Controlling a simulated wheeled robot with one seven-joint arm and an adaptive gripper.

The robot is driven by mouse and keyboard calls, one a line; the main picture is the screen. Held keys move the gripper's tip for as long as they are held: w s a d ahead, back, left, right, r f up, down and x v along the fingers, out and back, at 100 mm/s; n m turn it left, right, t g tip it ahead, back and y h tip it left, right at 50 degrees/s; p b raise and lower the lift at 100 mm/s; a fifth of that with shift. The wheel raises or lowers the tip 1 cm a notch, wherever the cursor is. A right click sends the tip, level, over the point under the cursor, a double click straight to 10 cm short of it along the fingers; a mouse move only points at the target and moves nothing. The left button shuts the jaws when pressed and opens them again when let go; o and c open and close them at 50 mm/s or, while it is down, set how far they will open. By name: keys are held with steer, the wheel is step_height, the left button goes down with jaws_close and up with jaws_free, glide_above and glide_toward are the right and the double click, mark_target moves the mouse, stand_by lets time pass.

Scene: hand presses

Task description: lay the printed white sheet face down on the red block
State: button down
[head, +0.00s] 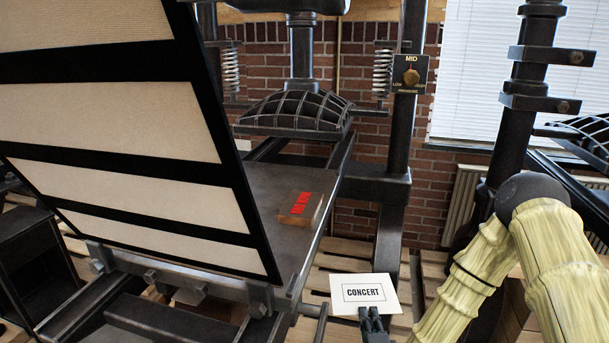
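The printed white sheet (344,309) shows at the lower middle right, its framed word CONCERT facing up toward the camera. My gripper (371,312) is at the sheet's near edge, with its dark fingers close together and seemingly pinching it. The sheet appears held off the floor, to the right of and nearer than the press bed. The red block (301,203) is a small wooden block with a red raised top. It lies on the flat dark press bed (262,190), near its right edge, with nothing on it. The gripper is apart from the block.
A hinged frame (122,166) with pale panels stands tilted open at the left of the bed. The press head (296,113) hangs above the bed's far end. A dark post (396,150) with a MID dial (411,77) rises right of the bed. Wooden slats lie below.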

steer(key=shift+w+f, duration=0.2)
steer(key=shift+w, duration=0.3)
steer(key=shift+w+f, duration=0.2)
steer(key=shift+w, duration=0.3)
steer(key=shift+w+r+p, duration=0.2)
steer(key=shift+p, duration=0.15)
steer(key=s+r+p, duration=0.3)
steer(key=r+p, duration=0.3)
steer(key=r, duration=0.1)
steer(key=s+r+p, duration=0.3)
steer(key=r+p, duration=0.3)
steer(key=r, duration=0.2)
steer(key=shift+s+r, duration=0.15)
steer(key=shift+r, duration=0.15)
steer(key=w+r+p, duration=0.1)
steer(key=w+r, duration=0.3)
steer(key=w, duration=0.3)
steer(key=shift+p, duration=0.4)
steer(key=shift+f, duration=0.1)
